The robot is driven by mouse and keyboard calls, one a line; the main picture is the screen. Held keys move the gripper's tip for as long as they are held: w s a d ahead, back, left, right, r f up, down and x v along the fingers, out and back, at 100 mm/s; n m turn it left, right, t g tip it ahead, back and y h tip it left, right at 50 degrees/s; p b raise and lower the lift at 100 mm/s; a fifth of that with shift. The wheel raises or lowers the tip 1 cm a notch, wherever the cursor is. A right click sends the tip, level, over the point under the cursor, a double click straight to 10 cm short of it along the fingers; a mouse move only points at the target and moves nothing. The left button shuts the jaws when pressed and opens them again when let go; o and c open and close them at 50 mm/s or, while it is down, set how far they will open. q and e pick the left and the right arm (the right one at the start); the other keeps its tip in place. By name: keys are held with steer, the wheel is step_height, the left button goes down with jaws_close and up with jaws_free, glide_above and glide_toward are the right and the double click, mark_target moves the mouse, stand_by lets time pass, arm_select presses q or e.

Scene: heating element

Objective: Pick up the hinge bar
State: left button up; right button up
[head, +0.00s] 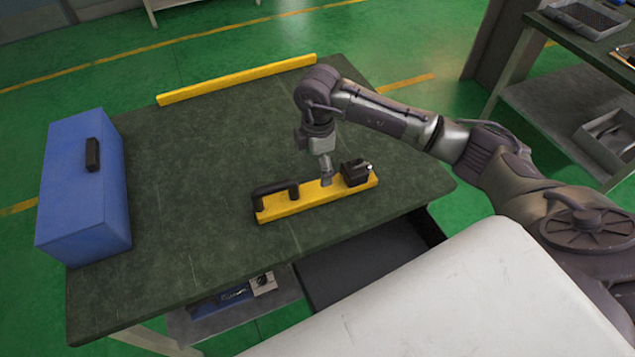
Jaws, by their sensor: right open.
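A yellow bar (307,204) with black fittings, which looks like the hinge bar, lies on the dark green tabletop near its front edge. It has a black handle (275,190) at its left end and a black block (355,172) at its right end. My right gripper (327,180) points down over the middle of the bar, between the handle and the block. It is open; its fingertips are small here, and I cannot tell whether they touch the bar. My left gripper is out of view.
A blue box (70,190) with a black handle stands at the table's left edge. A long plain yellow bar (235,80) lies along the back edge. The tabletop (200,190) between them is clear. A second bench (560,85) with trays stands at the right.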

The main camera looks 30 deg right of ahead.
mark_target(318, 189)
step_height(318, 189, down, 3)
step_height(318, 189, down, 3)
steer(key=shift+s+a+f+p, duration=0.1)
steer(key=shift+s+p, duration=0.05)
steer(key=shift+p, duration=0.7)
step_height(318, 189, down, 2)
steer(key=shift+f, duration=0.55)
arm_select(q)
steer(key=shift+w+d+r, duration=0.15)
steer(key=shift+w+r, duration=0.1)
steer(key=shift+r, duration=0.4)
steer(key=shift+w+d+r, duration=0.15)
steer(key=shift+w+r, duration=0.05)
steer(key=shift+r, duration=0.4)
arm_select(e)
steer(key=shift+c, duration=0.2)
steer(key=shift+c, duration=1.2)
jaws_close()
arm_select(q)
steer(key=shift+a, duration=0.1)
arm_select(e)
steer(key=shift+r, duration=0.1)
